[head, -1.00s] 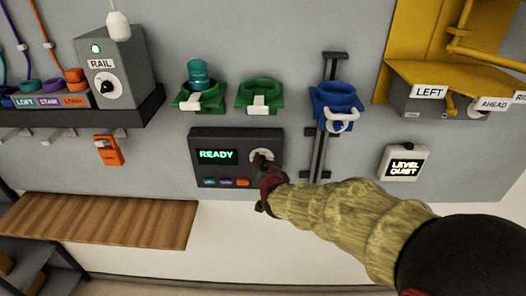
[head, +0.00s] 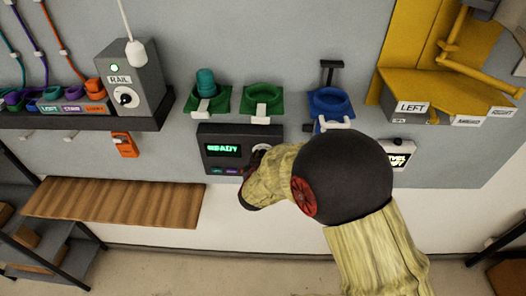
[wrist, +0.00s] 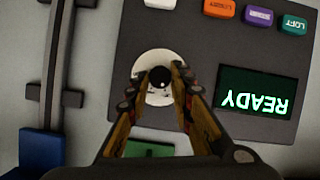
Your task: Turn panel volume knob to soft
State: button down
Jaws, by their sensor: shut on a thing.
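The dark panel (head: 212,134) with a lit green READY screen (head: 223,150) is on the grey wall. Its volume knob is a black knob (wrist: 160,76) on a white dial (wrist: 158,97), seen upside down in the wrist view. My gripper (wrist: 157,84) has its two fingers on either side of the knob, shut on it. The dial's markings are too small to read.
A small level display (head: 397,160) at right is partly hidden by my arm. A wooden shelf (head: 115,200) juts out at lower left.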

jog(key=shift+n+p, duration=0.3)
jog(key=shift+p, duration=0.1)
jog(key=c, duration=1.6)
grip_release()
jog(key=shift+o, duration=0.2)
jog(key=v, duration=1.2)
jog(key=shift+a, duration=0.2)
